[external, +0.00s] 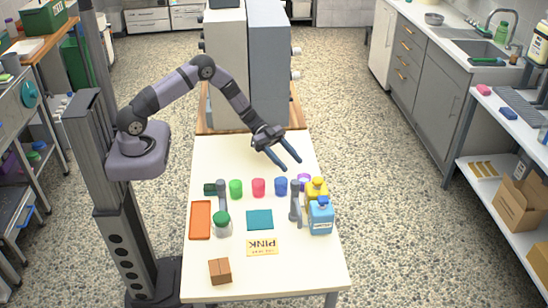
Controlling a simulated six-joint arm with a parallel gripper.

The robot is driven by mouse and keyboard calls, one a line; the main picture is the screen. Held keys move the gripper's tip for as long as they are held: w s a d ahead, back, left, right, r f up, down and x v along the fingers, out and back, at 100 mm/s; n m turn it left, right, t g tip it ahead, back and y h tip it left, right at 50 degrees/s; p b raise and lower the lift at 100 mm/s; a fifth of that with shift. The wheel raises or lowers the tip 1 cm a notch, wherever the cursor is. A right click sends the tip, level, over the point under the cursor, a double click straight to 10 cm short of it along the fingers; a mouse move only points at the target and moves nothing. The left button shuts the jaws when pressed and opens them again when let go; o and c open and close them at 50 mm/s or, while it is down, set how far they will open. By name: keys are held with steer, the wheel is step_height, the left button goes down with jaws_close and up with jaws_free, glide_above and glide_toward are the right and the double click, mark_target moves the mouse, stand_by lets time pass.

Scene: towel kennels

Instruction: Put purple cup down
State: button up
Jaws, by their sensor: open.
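The purple cup (304,179) is on the white table at the right end of a row of colored cups. The yellow bottle in front of it hides its lower part. My gripper (291,165) is above the table, a little behind and left of the purple cup in the picture. Its two blue fingers are spread apart, with nothing visible between them. I cannot tell its exact height above the table.
Blue (281,186), pink (259,187) and green (236,189) cups stand left of the purple one. A yellow bottle (317,190), a blue bottle (320,217) and a grey post (296,205) crowd its front. A teal square (260,220) lies mid-table. The table's back left is clear.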

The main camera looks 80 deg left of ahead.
steer(key=shift+b+v, duration=0.35)
steer(key=shift+v, duration=2)
steer(key=shift+w+r+y, duration=0.15)
steer(key=shift+w+y, duration=0.15)
steer(key=w+a+r+n+t+y, duration=0.3)
steer(key=w+y, duration=0.2)
steer(key=y, duration=0.1)
steer(key=s+a+r+n+g+y, duration=0.1)
steer(key=s+a+n+g+y, duration=0.1)
steer(key=s+a+n+y, duration=0.3)
steer(key=s+d+n+g, duration=0.1)
steer(key=s+d+g, duration=0.2)
steer(key=s, duration=0.6)
steer(key=s+d+f+n+g, duration=0.1)
steer(key=s+d+g, duration=0.2)
steer(key=s, duration=0.7)
steer(key=s+d+n+g, duration=0.1)
steer(key=s+d+g, duration=0.2)
steer(key=s, duration=0.7)
steer(key=d, duration=0.2)
steer(key=shift+d+f+y, duration=0.3)
steer(key=shift+s, duration=0.15)
steer(key=shift+r+p, duration=0.85)
